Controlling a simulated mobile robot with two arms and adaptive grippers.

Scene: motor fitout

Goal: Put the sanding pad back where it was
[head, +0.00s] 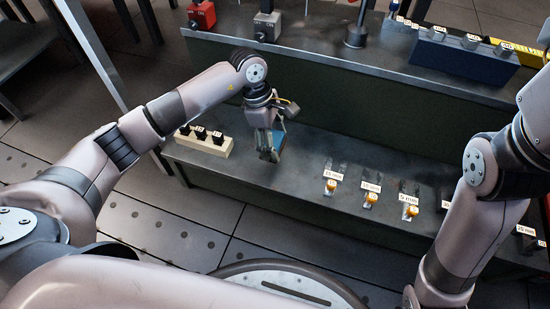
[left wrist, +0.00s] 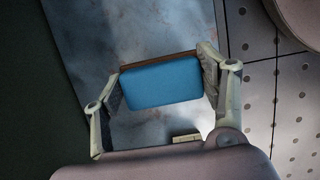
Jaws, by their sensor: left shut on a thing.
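The sanding pad is a blue block with a brown edge; it shows clearly in the left wrist view (left wrist: 162,84) and partly in the head view (head: 279,138). My left gripper (head: 270,152) is shut on it, one finger at each end of the pad. It holds the pad over the left part of the lower grey bench shelf (head: 310,148). I cannot tell whether the pad touches the shelf. My right arm comes in at the right of the head view, but its gripper is out of the frame.
A cream block with black knobs (head: 206,143) stands left of the gripper. Several orange-capped items with labels (head: 331,186) are lined along the shelf to the right. The upper shelf holds a blue rack (head: 462,58) and red (head: 202,15) and grey (head: 267,25) blocks.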

